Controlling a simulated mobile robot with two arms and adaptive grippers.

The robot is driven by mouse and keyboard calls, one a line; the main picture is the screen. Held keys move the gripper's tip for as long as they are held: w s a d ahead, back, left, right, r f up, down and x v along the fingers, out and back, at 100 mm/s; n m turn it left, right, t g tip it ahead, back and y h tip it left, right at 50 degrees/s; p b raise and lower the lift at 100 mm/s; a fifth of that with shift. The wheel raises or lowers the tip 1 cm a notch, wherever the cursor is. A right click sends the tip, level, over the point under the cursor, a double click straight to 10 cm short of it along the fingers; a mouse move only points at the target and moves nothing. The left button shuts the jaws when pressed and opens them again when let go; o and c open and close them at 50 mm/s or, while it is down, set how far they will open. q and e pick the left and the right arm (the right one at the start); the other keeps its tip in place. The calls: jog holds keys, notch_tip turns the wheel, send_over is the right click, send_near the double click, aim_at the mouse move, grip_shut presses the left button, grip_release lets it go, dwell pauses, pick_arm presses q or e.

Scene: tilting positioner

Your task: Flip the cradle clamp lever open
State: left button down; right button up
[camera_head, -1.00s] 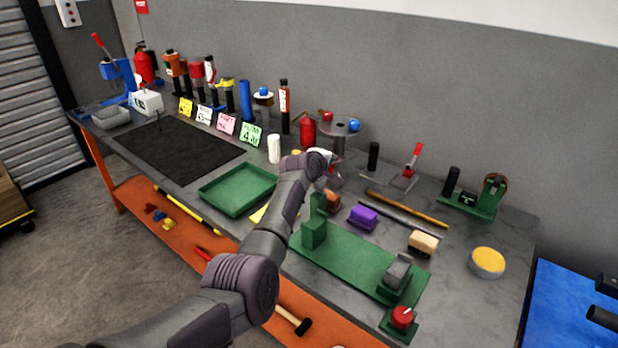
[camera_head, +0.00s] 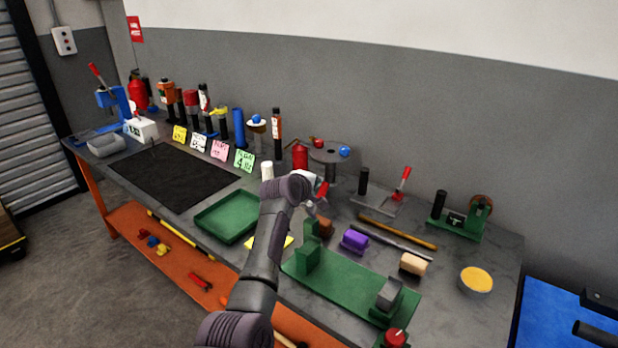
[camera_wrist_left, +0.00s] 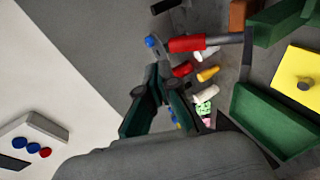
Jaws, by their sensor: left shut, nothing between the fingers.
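My left gripper (camera_head: 314,188) is over the middle of the workbench, at the end of my arm, in front of the post with the round grey disc (camera_head: 330,153). In the left wrist view its two fingers (camera_wrist_left: 160,74) come together with nothing between them. A red handle (camera_wrist_left: 192,43) on a grey bar lies just beyond the fingertips in that view, apart from them. In the head view a red piece (camera_head: 321,190) shows right beside the gripper, partly hidden by it. I cannot tell for sure whether this is the cradle clamp lever.
A green fixture (camera_head: 345,284) with a grey block stands at the front. A green tray (camera_head: 225,217) lies to the left. A purple block (camera_head: 355,240) and a red-handled clamp (camera_head: 402,180) are to the right. A dark mat (camera_head: 170,177) leaves free room farther left.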

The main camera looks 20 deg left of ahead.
pick_arm(q)
jog(key=s+r+b, duration=0.1)
jog(key=s+r, duration=0.3)
jog(key=shift+s+a, duration=0.2)
jog(key=shift+s, duration=0.1)
pick_arm(e)
jog(key=shift+w+f, duration=0.3)
jog(key=shift+f, duration=0.3)
jog(key=shift+w, duration=0.1)
